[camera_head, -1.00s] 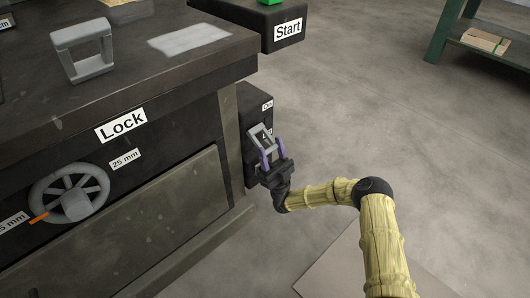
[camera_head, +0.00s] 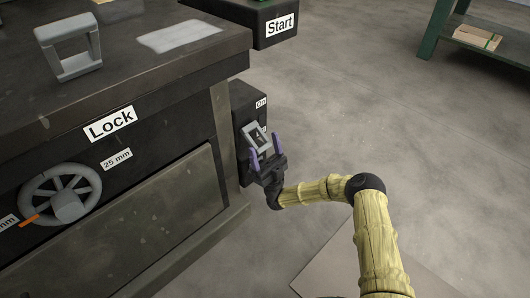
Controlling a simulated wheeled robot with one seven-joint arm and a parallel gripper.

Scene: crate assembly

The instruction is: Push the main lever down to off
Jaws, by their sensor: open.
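The main lever (camera_head: 256,135) is a grey frame-shaped handle on a dark switch box (camera_head: 241,100) at the side of the workbench. An "On" label (camera_head: 261,103) shows near the top of the box, above the lever. A lower label is mostly hidden behind the lever and my gripper. My gripper (camera_head: 265,155) has purple fingers and is open. Its fingers stand around the lower part of the lever, one to each side. I cannot tell whether they touch it.
The workbench (camera_head: 150,75) fills the left side, with a grey frame block (camera_head: 68,45), a "Lock" label (camera_head: 110,123) and a handwheel (camera_head: 62,194). A black "Start" box (camera_head: 262,24) juts out above. Open floor lies to the right, with a green shelf (camera_head: 440,30) far off.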

